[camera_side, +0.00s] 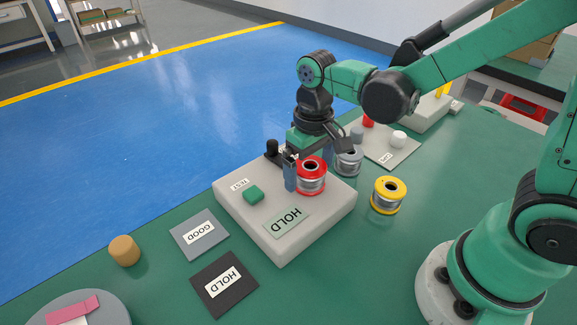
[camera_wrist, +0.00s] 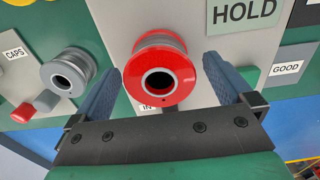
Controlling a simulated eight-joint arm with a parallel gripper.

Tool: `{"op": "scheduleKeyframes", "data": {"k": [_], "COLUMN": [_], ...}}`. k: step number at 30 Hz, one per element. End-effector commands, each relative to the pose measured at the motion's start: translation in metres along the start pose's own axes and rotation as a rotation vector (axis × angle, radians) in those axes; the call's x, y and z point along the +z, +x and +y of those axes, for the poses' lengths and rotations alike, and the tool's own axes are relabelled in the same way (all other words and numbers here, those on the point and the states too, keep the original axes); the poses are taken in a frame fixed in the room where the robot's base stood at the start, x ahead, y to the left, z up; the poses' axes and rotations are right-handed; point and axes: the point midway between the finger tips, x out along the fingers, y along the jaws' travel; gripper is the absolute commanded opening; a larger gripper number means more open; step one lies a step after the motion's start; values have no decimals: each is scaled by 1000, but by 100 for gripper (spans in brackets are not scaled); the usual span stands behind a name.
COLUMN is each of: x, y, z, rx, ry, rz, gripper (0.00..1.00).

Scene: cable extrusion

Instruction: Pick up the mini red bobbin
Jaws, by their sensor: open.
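The mini red bobbin (camera_side: 310,176) stands upright on the grey test block (camera_side: 270,241), on the side toward my arm. It has red flanges and a silver winding. My gripper (camera_side: 317,168) is open, with its blue-grey fingers around the bobbin. In the wrist view the red bobbin (camera_wrist: 163,74) lies between and ahead of the two spread fingers of my gripper (camera_wrist: 165,92), with a gap on each side. An "IN" label is partly hidden beneath it.
A grey bobbin (camera_side: 348,160) stands just behind the red one, and a yellow bobbin (camera_side: 388,195) stands to the right. GOOD (camera_side: 199,233) and HOLD (camera_side: 224,284) mats lie in front.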

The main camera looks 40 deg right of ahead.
Motion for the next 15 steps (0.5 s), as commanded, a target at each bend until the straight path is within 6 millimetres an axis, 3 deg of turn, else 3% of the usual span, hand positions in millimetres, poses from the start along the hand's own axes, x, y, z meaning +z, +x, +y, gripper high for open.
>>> {"op": "scheduleKeyframes", "data": {"k": [12, 15], "x": [0, 0], "y": [9, 9], "z": [0, 0], "rx": [0, 0], "ry": [0, 0], "rz": [1, 1], "gripper": [100, 72]}}
